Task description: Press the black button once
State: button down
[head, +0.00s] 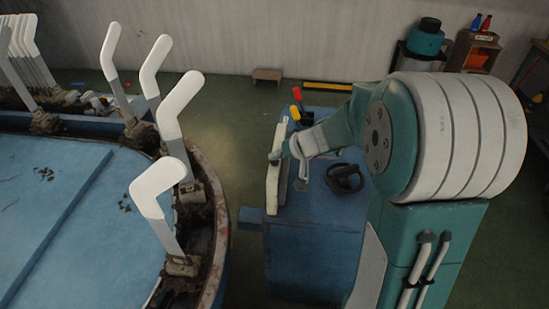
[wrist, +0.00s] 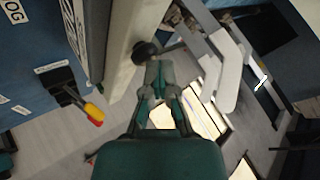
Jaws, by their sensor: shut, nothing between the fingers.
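The black button (wrist: 146,51) is a dark round knob on the side of an upright cream-white panel (wrist: 122,60) in the wrist view. My gripper (wrist: 158,68) is shut and empty, its fingertips right beside the button and overlapping its lower edge in the picture. I cannot tell whether they touch it or whether it is pushed in. In the head view the panel (head: 273,185) stands at the left edge of a blue cabinet, and my gripper (head: 277,156) is against or very near its face. The button cannot be made out there.
The blue cabinet (head: 300,255) carries a black round handle (head: 344,178) and red and yellow levers (head: 296,103). To the left, a blue table (head: 60,200) has several white foot-shaped boards (head: 158,178) along its rim.

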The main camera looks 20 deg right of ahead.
dwell(0.3)
jog(key=shift+r, duration=1)
jog(key=shift+r, duration=2.5)
